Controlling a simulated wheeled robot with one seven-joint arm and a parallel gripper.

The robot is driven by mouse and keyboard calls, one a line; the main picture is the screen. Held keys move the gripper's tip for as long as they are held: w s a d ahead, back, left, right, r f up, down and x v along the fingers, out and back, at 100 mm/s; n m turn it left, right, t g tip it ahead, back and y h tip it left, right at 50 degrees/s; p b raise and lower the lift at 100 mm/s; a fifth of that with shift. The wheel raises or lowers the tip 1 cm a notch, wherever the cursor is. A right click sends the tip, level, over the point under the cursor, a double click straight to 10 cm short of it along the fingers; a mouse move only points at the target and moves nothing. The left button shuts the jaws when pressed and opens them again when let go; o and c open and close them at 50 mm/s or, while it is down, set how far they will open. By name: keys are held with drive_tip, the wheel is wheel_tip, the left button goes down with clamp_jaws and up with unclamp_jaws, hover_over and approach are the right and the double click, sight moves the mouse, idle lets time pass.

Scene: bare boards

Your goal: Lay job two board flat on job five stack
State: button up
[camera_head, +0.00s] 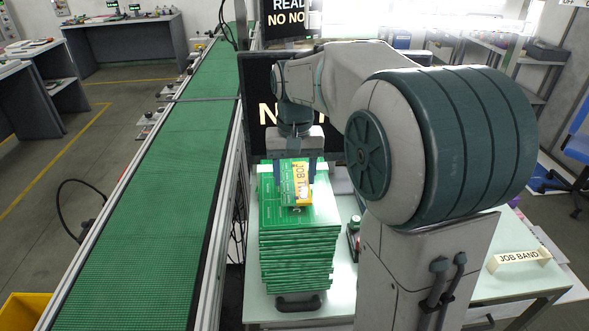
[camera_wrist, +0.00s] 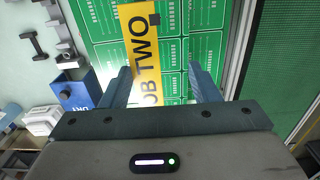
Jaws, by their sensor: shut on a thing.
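My gripper (camera_head: 296,160) is shut on a green board with a yellow JOB TWO label (camera_head: 302,184), above the top of a tall stack of green boards (camera_head: 298,245). The held board looks slightly turned relative to the stack. I cannot tell whether it touches the top board. In the wrist view, the yellow label (camera_wrist: 142,50) runs between my gripper's fingers (camera_wrist: 158,72), with green circuit panels (camera_wrist: 170,50) around and below it. The stack's own job label is not readable.
A green conveyor (camera_head: 150,180) runs along the left of the pale table (camera_head: 340,290). A black sign (camera_head: 255,95) stands behind the stack. A JOB BAND block (camera_head: 518,259) lies at the right. A blue holder (camera_wrist: 76,85) and dark small parts show left in the wrist view.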

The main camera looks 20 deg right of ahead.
drive_tip(key=shift+f, duration=0.5)
idle(0.3)
drive_tip(key=o, duration=1.1)
wheel_tip(320, 180, up, 14)
drive_tip(key=shift+f, duration=0.1)
drive_tip(key=shift+r, duration=0.2)
wheel_tip(320, 180, up, 14)
drive_tip(key=shift+f+p, duration=0.25)
drive_tip(key=shift+p, duration=0.9)
drive_tip(key=s+f+t, duration=0.1)
drive_tip(key=s+f, duration=0.5)
drive_tip(key=f, duration=0.3)
drive_tip(key=s+f+n+t, duration=0.1)
drive_tip(key=s+f, duration=0.5)
drive_tip(key=f, duration=0.3)
drive_tip(key=s+f+n+t, duration=0.1)
drive_tip(key=s+f, duration=0.6)
drive_tip(key=f, duration=0.3)
